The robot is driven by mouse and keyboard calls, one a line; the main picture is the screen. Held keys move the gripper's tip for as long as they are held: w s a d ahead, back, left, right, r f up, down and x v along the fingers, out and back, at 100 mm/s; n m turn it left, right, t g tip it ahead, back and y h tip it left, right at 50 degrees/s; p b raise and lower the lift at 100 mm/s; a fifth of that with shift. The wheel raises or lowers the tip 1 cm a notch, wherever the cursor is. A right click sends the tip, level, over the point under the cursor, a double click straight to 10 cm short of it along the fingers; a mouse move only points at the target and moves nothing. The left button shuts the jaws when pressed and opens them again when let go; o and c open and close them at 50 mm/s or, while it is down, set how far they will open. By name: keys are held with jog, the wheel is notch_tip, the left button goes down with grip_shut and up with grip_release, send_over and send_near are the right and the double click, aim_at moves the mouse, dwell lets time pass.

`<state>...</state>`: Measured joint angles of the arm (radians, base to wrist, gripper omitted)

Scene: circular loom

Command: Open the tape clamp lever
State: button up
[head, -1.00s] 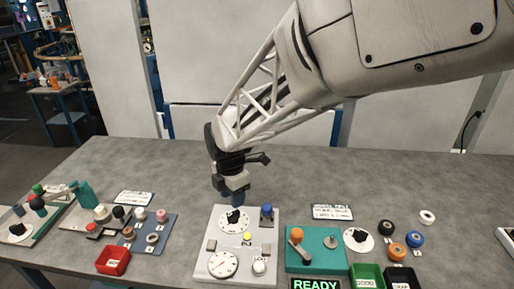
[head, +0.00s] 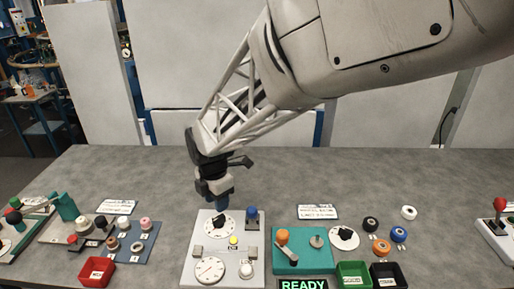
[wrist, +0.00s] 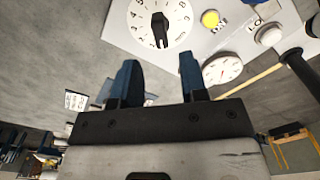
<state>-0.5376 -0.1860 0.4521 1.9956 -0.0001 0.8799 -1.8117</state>
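No label that I can read marks a tape clamp lever. Candidates are a green clamp (head: 65,206) at the far left with a long arm and dark knob, an orange-knobbed lever (head: 282,237) on a teal box, and a red-knobbed lever (head: 499,206) at the right edge. My gripper (head: 221,205) points down just behind the white panel (head: 188,270), near its black-pointer dial (head: 222,223). In the wrist view my gripper (wrist: 158,75) has its two blue fingers apart with nothing between them. The dial also shows there (wrist: 160,22).
The white panel also carries a blue-topped post (head: 252,216), a yellow button (head: 233,240), a gauge (head: 210,270) and a white knob (head: 246,270). Red (head: 97,272), green (head: 354,274) and black (head: 388,275) bins line the front. The back of the grey table (head: 350,172) is clear.

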jog(key=shift+s, duration=0.15)
jog(key=c, duration=0.5)
jog(key=shift+s+d, duration=0.1)
jog(key=shift+s, duration=0.1)
grip_shut()
jog(key=s+d+r+n+t+h, duration=0.1)
jog(key=s+d+n+t, duration=0.2)
jog(key=s+t, duration=0.2)
jog(key=s+d+n+t, duration=0.3)
jog(key=s+t, duration=0.3)
jog(key=s, duration=0.6)
jog(key=shift+d+r+n+t+h, duration=0.3)
jog(key=shift+r+h, duration=0.1)
jog(key=shift+s, duration=0.1)
